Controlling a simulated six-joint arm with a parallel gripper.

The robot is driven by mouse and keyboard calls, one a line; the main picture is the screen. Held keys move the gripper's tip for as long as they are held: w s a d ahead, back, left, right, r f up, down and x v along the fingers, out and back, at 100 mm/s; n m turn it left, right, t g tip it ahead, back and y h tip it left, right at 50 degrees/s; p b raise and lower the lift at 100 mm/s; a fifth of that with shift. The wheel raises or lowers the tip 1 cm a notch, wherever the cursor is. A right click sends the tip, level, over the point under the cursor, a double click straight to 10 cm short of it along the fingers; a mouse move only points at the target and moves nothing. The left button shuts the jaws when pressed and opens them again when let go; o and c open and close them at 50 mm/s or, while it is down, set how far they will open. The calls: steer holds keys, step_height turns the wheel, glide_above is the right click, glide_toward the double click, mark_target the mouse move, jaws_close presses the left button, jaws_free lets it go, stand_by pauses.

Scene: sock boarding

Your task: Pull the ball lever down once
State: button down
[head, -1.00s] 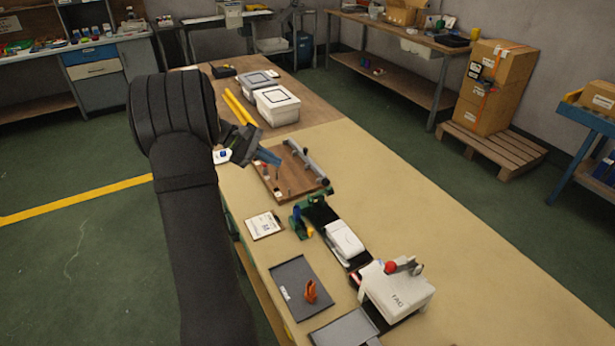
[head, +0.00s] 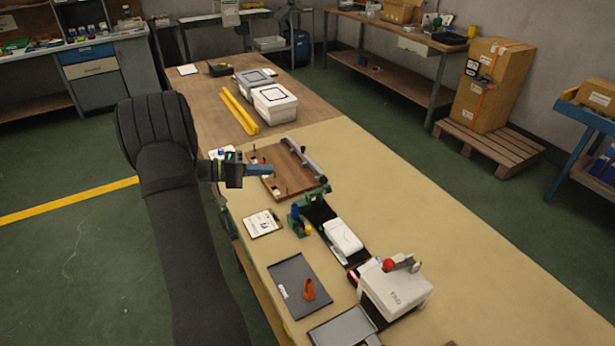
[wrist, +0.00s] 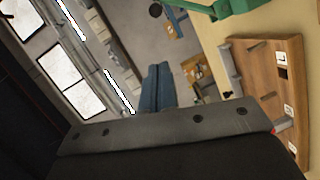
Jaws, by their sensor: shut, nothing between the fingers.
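The ball lever shows in the head view as a red ball (head: 389,265) with a short grey arm on top of a white box-shaped machine (head: 395,291) at the front right of the table. My gripper (head: 271,170) is shut and empty. It points right over the wooden board, well to the back left of the red ball and apart from it. In the wrist view the blue fingers (wrist: 158,88) are together. The ball lever does not show in the wrist view.
The wooden board (head: 262,185) with pegs and a grey bar lies under my gripper. A green fixture (head: 300,222), a white device (head: 343,237) and a dark tray with an orange piece (head: 309,290) stand between board and machine. The table's right side (head: 440,245) is clear.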

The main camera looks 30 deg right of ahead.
mark_target(320, 189)
steer(key=shift+w+a+f+m+h, duration=0.1)
steer(key=shift+a+f+m+h, duration=0.15)
steer(key=shift+m, duration=0.25)
steer(key=shift+d+r, duration=0.1)
steer(key=s+x, duration=0.2)
steer(key=x, duration=1)
steer(key=shift+s+f, duration=0.35)
steer(key=shift+f, duration=0.1)
steer(key=shift+s, duration=0.1)
